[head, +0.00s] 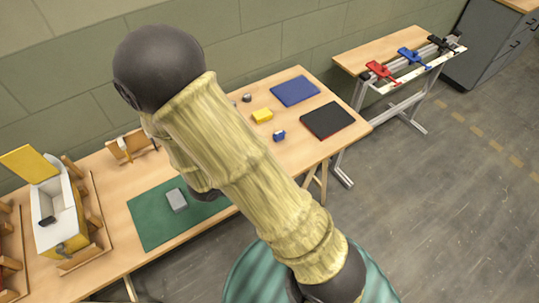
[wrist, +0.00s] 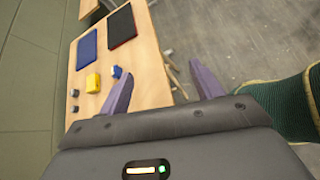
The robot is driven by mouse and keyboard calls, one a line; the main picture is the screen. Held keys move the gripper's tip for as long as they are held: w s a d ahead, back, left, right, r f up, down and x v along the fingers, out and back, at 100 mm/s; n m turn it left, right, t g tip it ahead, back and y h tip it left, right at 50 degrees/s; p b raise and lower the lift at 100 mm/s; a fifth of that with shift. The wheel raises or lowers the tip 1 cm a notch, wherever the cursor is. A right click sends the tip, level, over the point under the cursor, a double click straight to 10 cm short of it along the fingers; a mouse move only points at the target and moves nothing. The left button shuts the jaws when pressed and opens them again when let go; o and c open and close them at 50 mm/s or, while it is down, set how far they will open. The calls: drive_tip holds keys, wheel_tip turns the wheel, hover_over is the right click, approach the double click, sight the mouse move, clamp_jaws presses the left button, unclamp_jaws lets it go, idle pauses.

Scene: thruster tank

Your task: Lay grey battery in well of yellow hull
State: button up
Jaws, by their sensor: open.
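The grey battery (head: 177,200) is a small block lying on the green mat (head: 150,222), left of my arm in the head view. The yellow hull (head: 73,243) stands at the left end of the table in a wooden cradle. Its yellow lid (head: 30,164) is raised, and its pale inside shows with a small dark part in it. My gripper (wrist: 160,65) shows two purple fingers spread apart with nothing between them in the wrist view. In the head view my arm hides the fingers. Neither battery nor hull shows in the wrist view.
A yellow block (head: 262,116), a small blue part (head: 279,135), a blue pad (head: 295,91) and a black pad (head: 328,121) lie on the right of the table. A wooden stand (head: 132,146) is behind the mat. Clamps (head: 381,71) line a second bench.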

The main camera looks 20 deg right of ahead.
drive_tip(key=s+r+m+g+y, duration=0.35)
drive_tip(key=s+m+y, duration=0.2)
drive_tip(key=m, duration=0.45)
drive_tip(key=w+r+m+t+y, duration=0.3)
drive_tip(key=w+r+m+y, duration=0.1)
drive_tip(key=m, duration=0.4)
drive_tip(key=shift+a+r+y, duration=0.3)
drive_tip(key=shift+r+y, duration=0.35)
drive_tip(key=shift+r, duration=0.05)
